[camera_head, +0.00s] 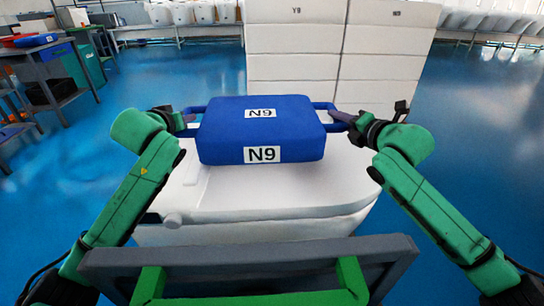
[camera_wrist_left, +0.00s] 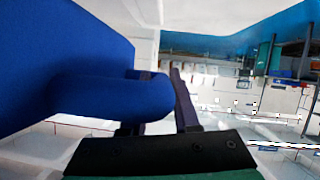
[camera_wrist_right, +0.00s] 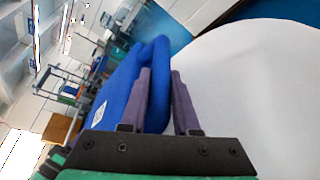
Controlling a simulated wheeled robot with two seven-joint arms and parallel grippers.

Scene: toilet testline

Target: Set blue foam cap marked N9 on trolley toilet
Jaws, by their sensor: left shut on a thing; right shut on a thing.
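The blue foam cap (camera_head: 262,130) carries N9 labels on its top and front. It is over the white trolley toilet (camera_head: 270,195), toward its back; I cannot tell whether it touches the surface. My left gripper (camera_head: 188,119) is shut on the cap's left handle, which fills much of the left wrist view (camera_wrist_left: 110,98). My right gripper (camera_head: 345,119) is shut on the right handle, which sits between its fingers in the right wrist view (camera_wrist_right: 155,85). The cap looks roughly level. Its underside is hidden.
Stacked white boxes (camera_head: 340,55) stand right behind the cap. A grey frame (camera_head: 250,257) is in front of the toilet. A workbench (camera_head: 45,60) with trays is at the left.

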